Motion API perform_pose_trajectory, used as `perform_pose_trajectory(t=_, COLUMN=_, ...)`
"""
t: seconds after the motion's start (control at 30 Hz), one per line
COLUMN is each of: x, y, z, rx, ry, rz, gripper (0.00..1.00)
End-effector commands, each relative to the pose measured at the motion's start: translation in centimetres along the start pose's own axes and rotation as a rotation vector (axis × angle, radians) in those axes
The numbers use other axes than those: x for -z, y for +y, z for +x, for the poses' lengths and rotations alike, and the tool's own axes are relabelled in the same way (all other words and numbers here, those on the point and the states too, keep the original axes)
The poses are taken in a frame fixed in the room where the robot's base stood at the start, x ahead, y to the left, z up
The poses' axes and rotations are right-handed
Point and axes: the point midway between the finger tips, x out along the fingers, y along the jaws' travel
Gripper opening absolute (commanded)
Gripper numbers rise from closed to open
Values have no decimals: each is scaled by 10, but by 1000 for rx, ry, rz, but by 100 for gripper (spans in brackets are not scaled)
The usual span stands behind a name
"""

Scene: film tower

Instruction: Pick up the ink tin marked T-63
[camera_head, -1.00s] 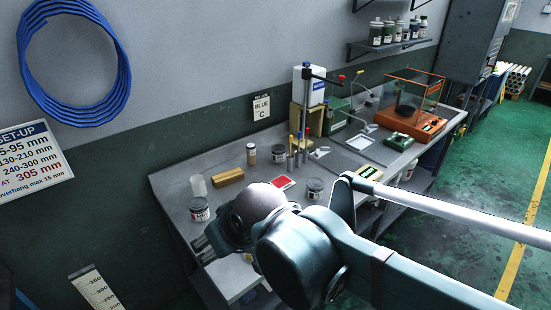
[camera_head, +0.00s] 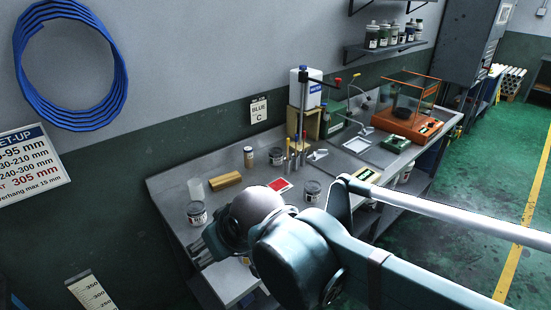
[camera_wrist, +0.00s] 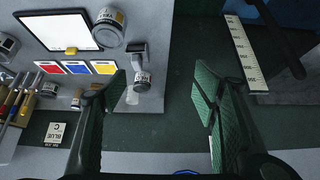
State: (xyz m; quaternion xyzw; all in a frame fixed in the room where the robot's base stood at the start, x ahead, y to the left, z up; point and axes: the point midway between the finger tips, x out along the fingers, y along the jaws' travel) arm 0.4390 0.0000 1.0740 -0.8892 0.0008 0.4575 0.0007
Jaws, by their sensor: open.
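Several tins with dark, pale-labelled bodies stand on the bench; I cannot read T-63 on any. One tin (camera_head: 197,213) stands near the bench's left end, and a tin near that end shows in the wrist view (camera_wrist: 142,82). Another tin (camera_head: 313,190) stands right of my wrist, and one (camera_head: 275,155) farther back. A larger tin with a yellow label (camera_wrist: 105,28) is at the top of the wrist view. My gripper (camera_head: 203,252) is open and empty near the bench's left end. In the wrist view its fingers (camera_wrist: 160,88) are spread across the bench edge, nothing between them held.
The bench (camera_head: 165,190) also holds a wooden block (camera_head: 225,181), a red card (camera_head: 280,185), upright tools and an orange-framed case (camera_head: 408,105). A white panel (camera_wrist: 70,30) and coloured cards (camera_wrist: 75,67) lie on the bench.

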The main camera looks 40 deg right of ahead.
Motion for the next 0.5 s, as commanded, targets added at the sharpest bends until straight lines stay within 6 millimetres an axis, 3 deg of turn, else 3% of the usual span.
perform_pose_trajectory(t=0.27, x=22, y=9, z=-2, rx=-17, ry=-10, rz=32, gripper=60)
perform_pose_trajectory(t=0.5, x=60, y=29, z=0, rx=-50, ry=-30, rz=95, gripper=60)
